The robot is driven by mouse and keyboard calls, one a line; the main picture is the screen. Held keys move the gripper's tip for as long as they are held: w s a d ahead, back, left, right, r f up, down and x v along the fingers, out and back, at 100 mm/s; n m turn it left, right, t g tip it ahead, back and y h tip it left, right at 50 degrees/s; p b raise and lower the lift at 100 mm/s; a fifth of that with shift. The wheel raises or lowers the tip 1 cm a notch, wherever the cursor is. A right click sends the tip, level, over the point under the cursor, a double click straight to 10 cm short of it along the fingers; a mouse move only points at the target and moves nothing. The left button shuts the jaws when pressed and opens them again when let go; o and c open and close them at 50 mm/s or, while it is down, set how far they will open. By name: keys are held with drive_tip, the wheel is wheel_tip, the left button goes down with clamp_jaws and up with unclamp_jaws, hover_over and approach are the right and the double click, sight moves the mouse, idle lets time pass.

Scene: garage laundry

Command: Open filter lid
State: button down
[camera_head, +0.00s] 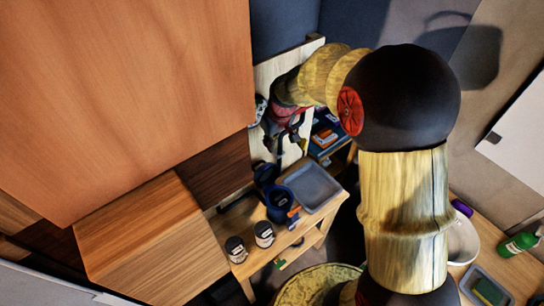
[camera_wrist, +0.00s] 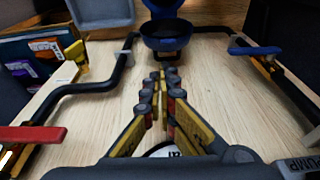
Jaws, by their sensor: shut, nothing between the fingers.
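The filter is a blue round housing (camera_head: 280,205) on the wooden bench, also at the top of the wrist view (camera_wrist: 165,42). Its dark inside shows from above. The blue lid (camera_head: 265,174) stands raised at the housing's back edge; its lower part shows in the wrist view (camera_wrist: 163,6), cut off by the frame. My gripper (camera_wrist: 160,76) is shut and empty, fingertips together, pointing toward the housing with a gap between. In the head view it is partly hidden among dark parts by the upright board.
A grey tray (camera_head: 313,186) lies right of the filter, two labelled jars (camera_head: 264,234) in front. Black pipes (camera_wrist: 95,88), a red handle (camera_wrist: 30,133) and a blue handle (camera_wrist: 254,50) flank my gripper along the wooden board (camera_wrist: 215,85). Wooden cabinets (camera_head: 120,90) fill the left.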

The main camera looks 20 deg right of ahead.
sight(270, 165)
drive_tip(key=x, duration=1)
drive_tip(key=shift+a, duration=0.1)
drive_tip(key=shift+s+d+r+b, duration=0.1)
drive_tip(key=shift+s+d+b, duration=0.1)
drive_tip(key=shift+s+b, duration=0.4)
drive_tip(key=shift+s+d+r+b, duration=0.1)
drive_tip(key=shift+s+d+b, duration=0.15)
drive_tip(key=shift+s, duration=0.55)
drive_tip(key=shift+r, duration=0.1)
